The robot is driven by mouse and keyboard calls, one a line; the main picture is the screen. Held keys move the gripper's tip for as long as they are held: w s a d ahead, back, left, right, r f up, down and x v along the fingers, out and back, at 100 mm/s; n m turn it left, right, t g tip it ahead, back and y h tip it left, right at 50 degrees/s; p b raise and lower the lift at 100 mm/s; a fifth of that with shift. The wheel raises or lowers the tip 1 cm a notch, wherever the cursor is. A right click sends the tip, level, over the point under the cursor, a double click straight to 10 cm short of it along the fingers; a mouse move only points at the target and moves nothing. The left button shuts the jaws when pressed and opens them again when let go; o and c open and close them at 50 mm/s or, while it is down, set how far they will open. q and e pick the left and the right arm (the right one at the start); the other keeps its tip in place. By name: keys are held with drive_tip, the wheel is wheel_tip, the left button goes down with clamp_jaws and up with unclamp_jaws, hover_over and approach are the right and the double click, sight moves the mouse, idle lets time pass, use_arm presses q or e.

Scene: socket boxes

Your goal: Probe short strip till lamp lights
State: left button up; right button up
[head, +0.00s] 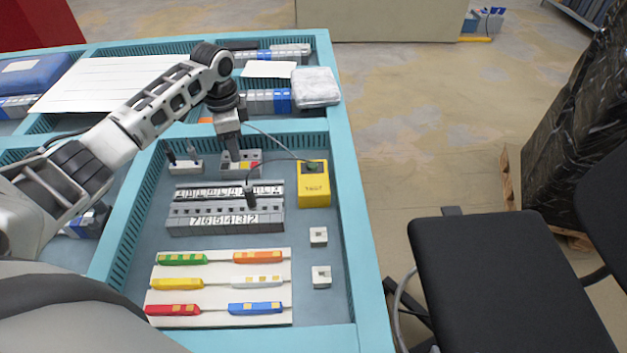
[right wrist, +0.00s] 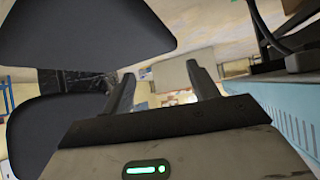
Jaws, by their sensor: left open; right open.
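The yellow tester box (head: 313,190) stands at the right of the blue tray, its round lamp (head: 311,167) dark. Two grey strips lie left of it: a rear strip with white marks (head: 190,193) and a front strip with large digits (head: 190,226). I cannot tell which is the short one. A dark probe (head: 249,195) stands upright at the strips' right part; its tip contact is unclear. A thin cable runs near the tester. My left gripper (head: 233,151) is open, pointing down at a grey socket block (head: 228,171). My right gripper (right wrist: 162,88) is open and empty.
A white board (head: 215,285) with several coloured pieces lies in front. Two small white blocks (head: 318,236) (head: 321,277) sit at the right. A small block with dark pegs (head: 185,167) stands left of the socket block. A black chair (head: 495,275) is outside the tray.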

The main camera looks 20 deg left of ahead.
use_arm(q)
clamp_jaws()
drive_tip(key=shift+r, duration=0.15)
drive_tip(key=shift+r, duration=1.65)
